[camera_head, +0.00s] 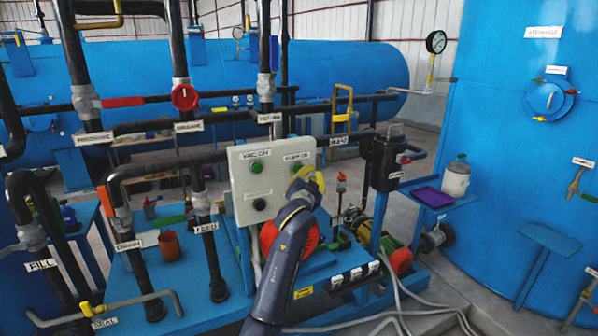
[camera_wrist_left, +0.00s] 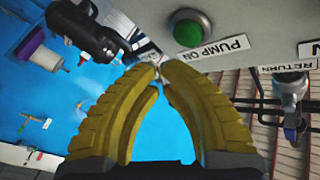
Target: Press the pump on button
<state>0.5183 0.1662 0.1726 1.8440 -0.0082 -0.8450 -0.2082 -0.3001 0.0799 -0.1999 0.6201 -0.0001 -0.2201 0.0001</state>
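A grey control box (camera_head: 246,206) stands in the middle of the head view, with a green button under the VAC ON label (camera_head: 255,153) and a PUMP ON label (camera_head: 296,156) at its upper right. The green PUMP ON button (camera_wrist_left: 190,28) shows in the left wrist view beside its label (camera_wrist_left: 219,49). My left gripper (camera_head: 310,179) has yellow fingers and is in front of the box's right side. In the wrist view its fingertips (camera_wrist_left: 160,72) meet with nothing between them, a short way from the button and not on it. My right gripper is not in view.
Black pipes with a red valve handle (camera_head: 184,97) rise left of the box. A black filter housing (camera_head: 385,163), a purple tray (camera_head: 433,197) and a white container (camera_head: 455,180) are to the right. Large blue tanks stand behind and at far right.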

